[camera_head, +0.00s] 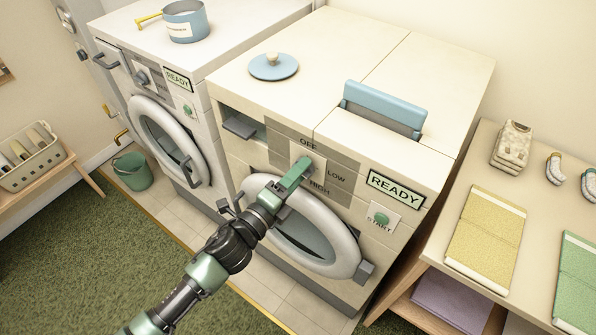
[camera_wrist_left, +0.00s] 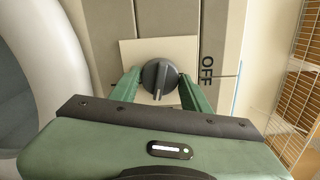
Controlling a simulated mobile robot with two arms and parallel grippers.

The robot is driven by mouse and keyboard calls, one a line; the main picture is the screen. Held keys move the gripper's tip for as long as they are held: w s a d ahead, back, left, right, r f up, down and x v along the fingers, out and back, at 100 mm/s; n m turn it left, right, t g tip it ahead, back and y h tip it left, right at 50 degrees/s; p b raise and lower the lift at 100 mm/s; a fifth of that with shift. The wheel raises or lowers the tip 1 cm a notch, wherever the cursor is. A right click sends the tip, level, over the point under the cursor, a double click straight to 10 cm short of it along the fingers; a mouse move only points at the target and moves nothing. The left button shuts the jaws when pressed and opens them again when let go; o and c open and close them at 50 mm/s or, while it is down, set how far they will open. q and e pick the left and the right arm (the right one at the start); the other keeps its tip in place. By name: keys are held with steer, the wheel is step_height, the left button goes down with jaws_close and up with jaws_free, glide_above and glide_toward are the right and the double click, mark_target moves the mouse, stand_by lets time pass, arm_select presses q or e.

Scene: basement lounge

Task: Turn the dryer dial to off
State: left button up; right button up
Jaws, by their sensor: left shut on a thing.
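The dryer (camera_head: 400,165) is the cream machine with a READY panel. Its dark round dial (camera_wrist_left: 158,75) sits on a pale plate. My left gripper (camera_head: 304,165) reaches the dial from the front and mostly hides it in the head view. In the left wrist view the green fingers (camera_wrist_left: 160,88) are on both sides of the dial, shut on it. A pale pointer line on the dial faces down in that view, away from the OFF label (camera_wrist_left: 207,70). In the head view OFF is above the dial, LOW right and HIGH below. My right gripper is not in view.
The dryer's round door (camera_head: 335,262) is just below my arm. A START button (camera_head: 382,218) is right of the dial. A washer with a blue pot (camera_head: 186,22) stands left. A table with folded cloths (camera_head: 487,238) stands close on the right.

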arm_select(q)
steer(key=n+p, duration=0.1)
steer(key=n, duration=0.4)
steer(key=shift+n, duration=0.3)
steer(key=n+p, duration=0.2)
steer(key=n, duration=0.3)
steer(key=n+p, duration=0.1)
steer(key=n, duration=0.4)
steer(key=shift+n, duration=0.4)
steer(key=shift+n+p, duration=0.35)
steer(key=shift+n, duration=1.75)
steer(key=shift+f, duration=0.1)
steer(key=o, duration=1.4)
